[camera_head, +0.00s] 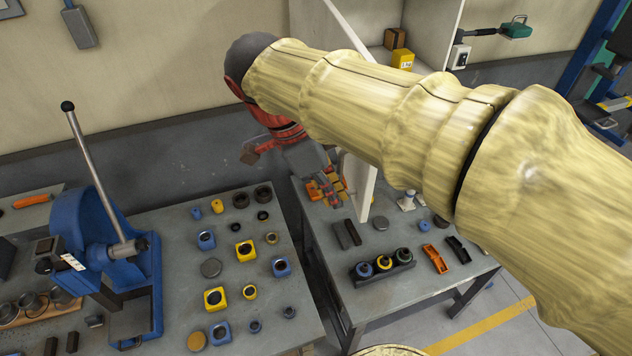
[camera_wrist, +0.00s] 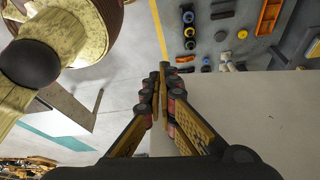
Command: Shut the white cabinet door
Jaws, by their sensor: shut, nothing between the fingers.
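The white cabinet (camera_head: 447,32) stands at the back of the right table, with its inside showing. Its white door (camera_head: 359,187) stands open, swung out from the cabinet and seen nearly edge-on. My arm hides the door's middle. My gripper (camera_head: 332,200) points down just left of the door's lower part. In the wrist view my gripper (camera_wrist: 168,72) has its fingers together and empty, beside a broad pale panel (camera_wrist: 245,120) that appears to be the door. I cannot tell whether the fingers touch it.
A brown box (camera_head: 395,39) and a yellow box (camera_head: 402,60) sit in the cabinet. The right table holds a dark holder (camera_head: 383,272) with round parts and orange pieces (camera_head: 435,259). A blue arbor press (camera_head: 105,245) and several small parts occupy the left tables.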

